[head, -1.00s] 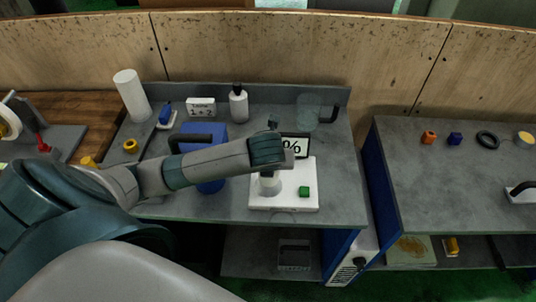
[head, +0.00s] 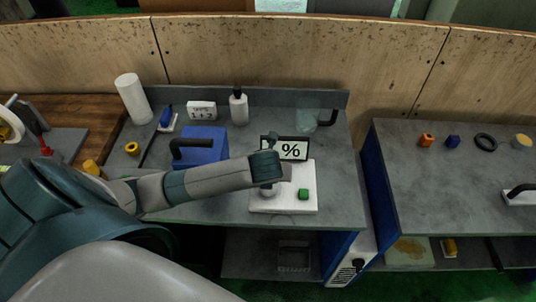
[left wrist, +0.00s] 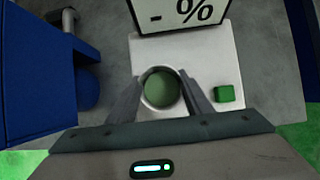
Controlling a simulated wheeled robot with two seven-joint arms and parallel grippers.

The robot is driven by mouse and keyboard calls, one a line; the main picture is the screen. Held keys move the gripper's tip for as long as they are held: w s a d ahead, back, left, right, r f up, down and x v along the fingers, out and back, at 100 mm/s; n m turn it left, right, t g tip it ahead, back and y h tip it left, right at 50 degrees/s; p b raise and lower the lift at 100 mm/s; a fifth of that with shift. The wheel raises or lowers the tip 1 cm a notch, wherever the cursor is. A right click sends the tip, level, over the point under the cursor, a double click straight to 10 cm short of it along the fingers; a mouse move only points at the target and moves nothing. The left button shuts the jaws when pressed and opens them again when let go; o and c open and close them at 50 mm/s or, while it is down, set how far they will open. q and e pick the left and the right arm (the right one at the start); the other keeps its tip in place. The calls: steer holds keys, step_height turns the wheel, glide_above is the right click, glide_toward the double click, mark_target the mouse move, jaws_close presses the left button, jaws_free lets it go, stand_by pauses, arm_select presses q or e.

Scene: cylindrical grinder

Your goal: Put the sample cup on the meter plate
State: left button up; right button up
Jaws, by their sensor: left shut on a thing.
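The meter has a white plate (head: 285,200) with a "%" display (head: 291,149) at its back edge. It stands on the grey bench and also shows in the left wrist view (left wrist: 205,58). My left gripper (left wrist: 160,94) is shut on the sample cup (left wrist: 146,88), a round pale-rimmed cup with green inside, over the left part of the plate. In the head view the cup (head: 268,190) is partly hidden under my wrist. I cannot tell whether its base touches the plate. My right gripper is not in view.
A small green cube (head: 303,194) sits on the plate, right of the cup. A blue box with a black handle (head: 205,145) stands left of the meter. A white bottle (head: 239,108) and a clear jug (head: 307,118) stand behind. The bench right of the plate is clear.

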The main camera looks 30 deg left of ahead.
arm_select(q)
steer(key=o, duration=1.1)
steer(key=shift+r, duration=0.15)
steer(key=shift+s+d+r+b, duration=0.25)
steer(key=shift+s+r+b, duration=0.1)
steer(key=shift+r, duration=0.2)
steer(key=b+v, duration=0.1)
steer(key=v, duration=0.4)
steer(key=shift+r+b, duration=0.2)
steer(key=shift+b, duration=0.1)
steer(key=shift+p+v, duration=1.15)
steer(key=shift+v, duration=1.4)
